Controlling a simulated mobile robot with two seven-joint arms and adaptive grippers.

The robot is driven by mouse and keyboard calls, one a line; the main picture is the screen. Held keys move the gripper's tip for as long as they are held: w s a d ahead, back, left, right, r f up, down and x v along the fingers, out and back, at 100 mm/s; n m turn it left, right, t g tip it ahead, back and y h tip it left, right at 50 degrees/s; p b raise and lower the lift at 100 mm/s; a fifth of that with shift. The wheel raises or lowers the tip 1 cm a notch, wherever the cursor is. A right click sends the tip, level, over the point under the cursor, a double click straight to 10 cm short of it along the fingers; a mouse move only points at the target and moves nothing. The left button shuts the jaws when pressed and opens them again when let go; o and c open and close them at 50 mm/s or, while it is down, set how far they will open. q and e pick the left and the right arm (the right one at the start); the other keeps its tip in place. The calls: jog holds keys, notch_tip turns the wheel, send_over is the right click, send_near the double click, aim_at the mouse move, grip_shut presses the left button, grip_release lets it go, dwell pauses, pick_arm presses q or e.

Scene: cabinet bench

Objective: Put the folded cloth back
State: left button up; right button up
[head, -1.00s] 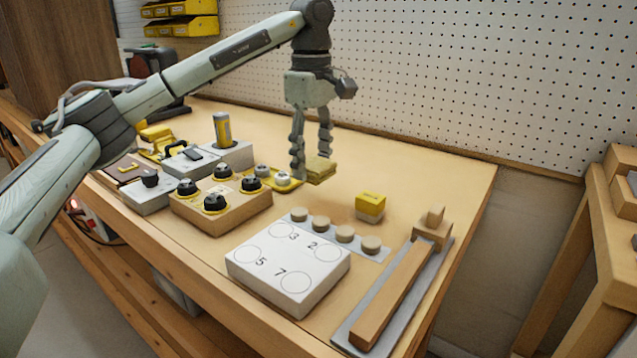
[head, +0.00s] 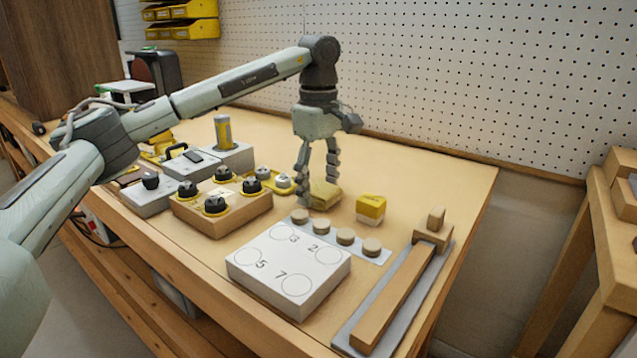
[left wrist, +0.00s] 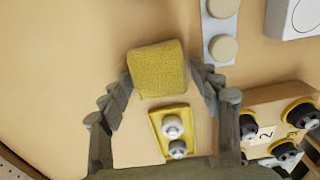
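The folded cloth (head: 325,194) is a small yellow square pad. It lies on the bench top, behind the row of wooden discs and left of a yellow-and-white block. My left gripper (head: 318,180) is right above it, pointing down, with its fingers spread at either side of the cloth. In the left wrist view the cloth (left wrist: 158,70) sits between the fingertips (left wrist: 161,76), with a thin gap showing at the right finger; contact at the left finger is hard to tell. My right gripper is not in view.
Wooden discs (head: 345,235), the yellow-and-white block (head: 370,208), a numbered white board (head: 288,270) and a knob box (head: 222,208) stand around. Bare bench lies behind, up to the pegboard (head: 470,80).

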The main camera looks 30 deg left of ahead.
aim_at(319, 188)
pick_arm(q)
jog(key=shift+o, duration=0.2)
jog(key=shift+r, duration=0.1)
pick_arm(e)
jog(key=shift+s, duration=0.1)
pick_arm(q)
jog(key=shift+r, duration=0.3)
notch_tip(319, 188, up, 8)
jog(key=shift+r+p, duration=0.15)
jog(key=shift+p, duration=0.3)
notch_tip(319, 188, up, 3)
jog(key=shift+r+p, duration=0.15)
jog(key=shift+p, duration=0.3)
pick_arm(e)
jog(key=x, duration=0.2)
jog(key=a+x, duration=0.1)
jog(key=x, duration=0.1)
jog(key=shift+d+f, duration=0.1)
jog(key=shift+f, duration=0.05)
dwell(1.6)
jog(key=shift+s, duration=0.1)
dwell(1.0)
